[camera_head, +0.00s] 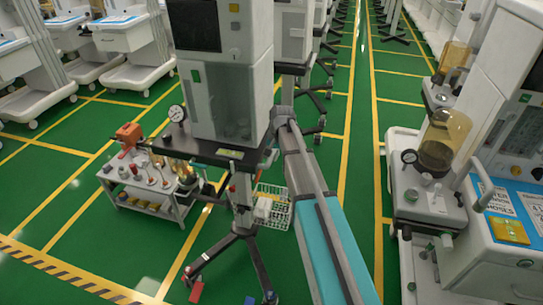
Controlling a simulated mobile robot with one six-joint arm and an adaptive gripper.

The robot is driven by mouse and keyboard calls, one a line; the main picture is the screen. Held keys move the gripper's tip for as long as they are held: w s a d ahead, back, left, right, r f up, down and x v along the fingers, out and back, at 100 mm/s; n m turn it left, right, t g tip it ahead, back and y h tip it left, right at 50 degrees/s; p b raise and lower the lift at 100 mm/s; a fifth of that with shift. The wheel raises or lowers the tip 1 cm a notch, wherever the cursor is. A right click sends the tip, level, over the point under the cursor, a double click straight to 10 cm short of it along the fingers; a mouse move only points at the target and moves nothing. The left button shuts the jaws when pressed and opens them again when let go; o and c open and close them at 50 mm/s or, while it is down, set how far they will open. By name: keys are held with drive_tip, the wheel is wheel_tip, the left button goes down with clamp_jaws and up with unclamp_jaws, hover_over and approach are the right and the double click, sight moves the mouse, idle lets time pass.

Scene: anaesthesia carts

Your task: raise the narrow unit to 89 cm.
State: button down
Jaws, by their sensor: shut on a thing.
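The narrow unit (226,100) stands upright in the middle, a tall grey-white cabinet with a dark screen at the top. It rests on a dark shelf (205,152) carried by a slim column (241,190) on a splayed dark wheeled base (243,238). A round gauge (177,113) sits at its left side. My arm reaches in from the lower right, and my gripper (268,157) is at the right edge of the shelf, shut on the narrow unit there. My arm partly covers the gripper, so the exact grip and the fingertips are hard to see.
A low white trolley (150,190) with bottles and an orange device stands close left. A large anaesthesia cart (500,215) stands at right. Yellow-lined green floor (345,160) is free between them. White carts (125,40) stand back left.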

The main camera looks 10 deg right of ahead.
drive_tip(key=shift+r, duration=0.15)
wheel_tip(320, 180, up, 4)
drive_tip(key=p, duration=0.4)
idle(0.4)
drive_tip(key=c, duration=0.8)
unclamp_jaws()
drive_tip(key=shift+o, duration=0.2)
drive_tip(key=shift+f, duration=0.3)
